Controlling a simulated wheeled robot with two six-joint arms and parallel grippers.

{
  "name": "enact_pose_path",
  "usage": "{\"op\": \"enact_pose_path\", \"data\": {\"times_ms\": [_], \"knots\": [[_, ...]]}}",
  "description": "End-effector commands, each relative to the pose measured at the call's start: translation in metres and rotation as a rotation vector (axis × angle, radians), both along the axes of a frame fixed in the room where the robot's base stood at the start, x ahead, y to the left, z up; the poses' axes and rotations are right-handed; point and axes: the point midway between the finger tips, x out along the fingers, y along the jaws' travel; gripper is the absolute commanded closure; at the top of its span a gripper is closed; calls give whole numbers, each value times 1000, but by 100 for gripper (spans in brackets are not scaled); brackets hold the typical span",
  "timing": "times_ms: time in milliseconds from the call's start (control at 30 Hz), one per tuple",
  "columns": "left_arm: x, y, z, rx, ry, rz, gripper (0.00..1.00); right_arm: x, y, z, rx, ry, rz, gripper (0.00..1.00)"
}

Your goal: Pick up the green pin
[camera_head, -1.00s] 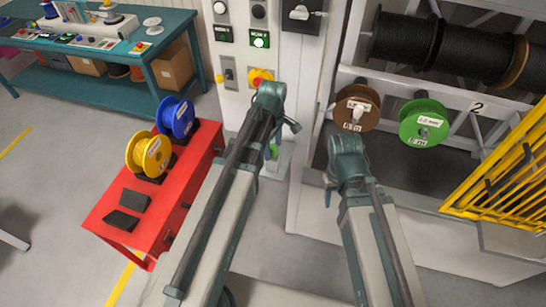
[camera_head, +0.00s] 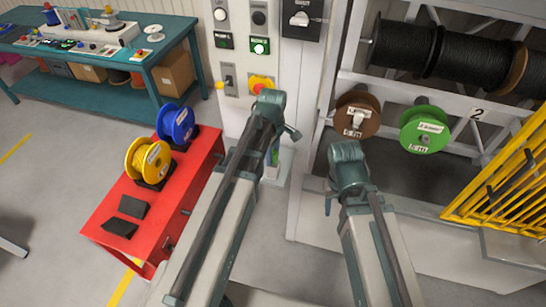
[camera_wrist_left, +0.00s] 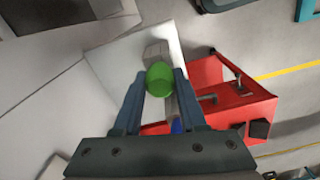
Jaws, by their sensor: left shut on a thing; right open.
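The green pin (camera_wrist_left: 159,79) shows in the left wrist view as a rounded green end between the two fingers of my left gripper (camera_wrist_left: 155,86), which is shut on it. In the head view a bit of green (camera_head: 275,156) shows beside my left arm, in front of the cabinet. The arm hides most of that gripper there. Only a small part of my right gripper (camera_head: 328,204) shows, left of its arm and low before the reel rack; it is open, and nothing is seen in it.
A red cart (camera_head: 118,262) with yellow and blue reels stands left. A white control cabinet (camera_head: 243,108) stands behind my left arm. Brown (camera_head: 375,117) and green (camera_head: 440,140) reels hang on the rack at right, near a yellow grille (camera_head: 505,180). Grey floor is free at left.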

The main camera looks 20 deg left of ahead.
Motion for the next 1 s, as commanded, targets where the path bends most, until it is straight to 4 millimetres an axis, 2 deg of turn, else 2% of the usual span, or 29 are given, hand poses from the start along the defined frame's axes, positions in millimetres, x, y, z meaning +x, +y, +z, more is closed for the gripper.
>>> {"op": "enact_pose_path", "data": {"times_ms": [167,367,800,1000], "knots": [[0,0,3,0,0,0,100,0,0,3,0,0,0,50],[0,0,19,0,0,0,100,0,0,19,0,0,-1,50],[0,0,84,0,0,0,100,0,0,84,3,0,-13,50],[0,0,100,0,0,0,100,0,0,100,2,0,-14,50]]}}
